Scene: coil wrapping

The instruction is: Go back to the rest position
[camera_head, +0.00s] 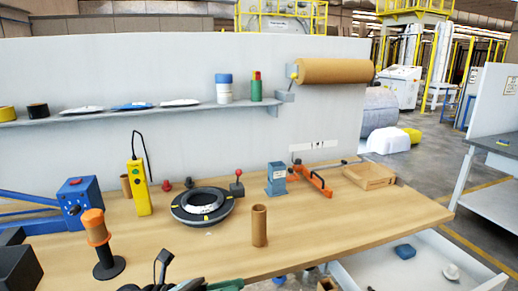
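I make out neither of my grippers for sure in the head view. Dark, blocky shapes (18,268) are cut off at the lower left corner; I cannot tell what they are. A dark, jointed shape (165,272) rises at the bottom edge, left of centre, with a green piece (228,285) beside it. It is cut off by the frame, and I cannot tell whether it is a tool or part of me. A black ring-shaped coil (203,205) lies flat on the wooden table (340,228), with no gripper on it.
A brown cardboard tube (259,226) stands in front of the coil. A yellow controller (138,187), an orange-topped black stand (101,245) and a blue device (78,198) stand left. A blue-grey block (276,178) and wooden box (369,176) are behind. The table's right front is clear.

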